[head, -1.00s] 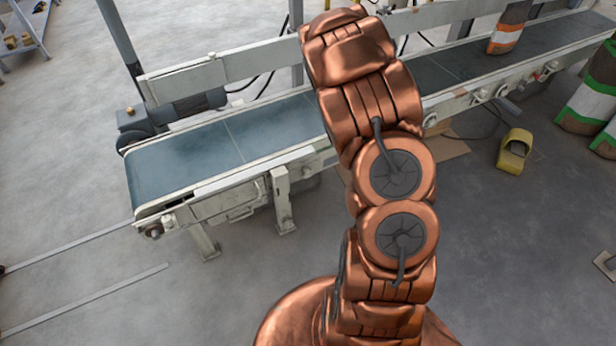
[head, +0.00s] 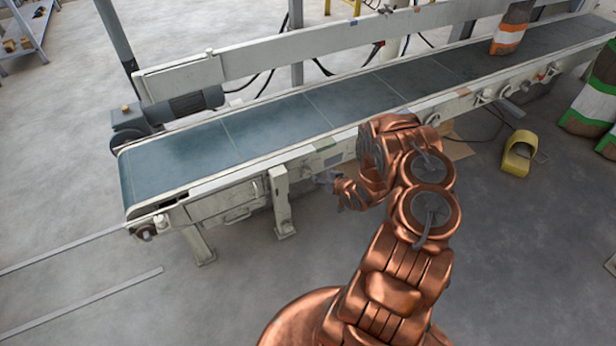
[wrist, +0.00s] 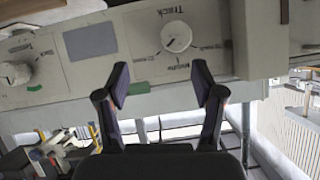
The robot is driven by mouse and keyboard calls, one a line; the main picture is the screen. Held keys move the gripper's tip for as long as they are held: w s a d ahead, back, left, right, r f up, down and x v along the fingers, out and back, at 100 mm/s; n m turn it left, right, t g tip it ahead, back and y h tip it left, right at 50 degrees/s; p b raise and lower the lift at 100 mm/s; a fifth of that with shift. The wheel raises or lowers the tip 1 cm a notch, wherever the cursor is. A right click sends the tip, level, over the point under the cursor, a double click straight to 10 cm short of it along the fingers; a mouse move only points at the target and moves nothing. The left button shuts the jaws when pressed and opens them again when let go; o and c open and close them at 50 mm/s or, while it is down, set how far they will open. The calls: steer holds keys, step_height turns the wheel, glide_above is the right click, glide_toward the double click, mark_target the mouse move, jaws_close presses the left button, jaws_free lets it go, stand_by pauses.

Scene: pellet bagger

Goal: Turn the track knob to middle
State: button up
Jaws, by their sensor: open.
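The track knob (wrist: 176,36) is a small round white knob on a pale panel, under the upside-down word "Track" in the wrist view. Words stand around its dial, but its pointer is too small to read surely. My gripper (wrist: 160,88) is open and empty, its two dark fingers below the knob in the picture and apart from it. In the head view my gripper (head: 328,180) is near the conveyor's front side, partly hidden by my arm, and the track knob cannot be made out.
A second knob (wrist: 15,72), labelled like "Tension", sits left on the same panel. The conveyor (head: 215,185) runs across the head view with a bag (head: 510,28) on it. A yellow object (head: 518,153) lies on the floor at right. Floor in front is clear.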

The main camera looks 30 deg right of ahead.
mark_target(309, 174)
steer(key=shift+w+a+f+m+t, duration=0.3)
steer(key=shift+w+a+f+t, duration=0.3)
steer(key=shift+w+a+f, duration=0.45)
steer(key=shift+x, duration=2.85)
steer(key=shift+a, duration=0.1)
steer(key=c, duration=1.2)
steer(key=shift+o, duration=0.2)
steer(key=shift+b, duration=0.3)
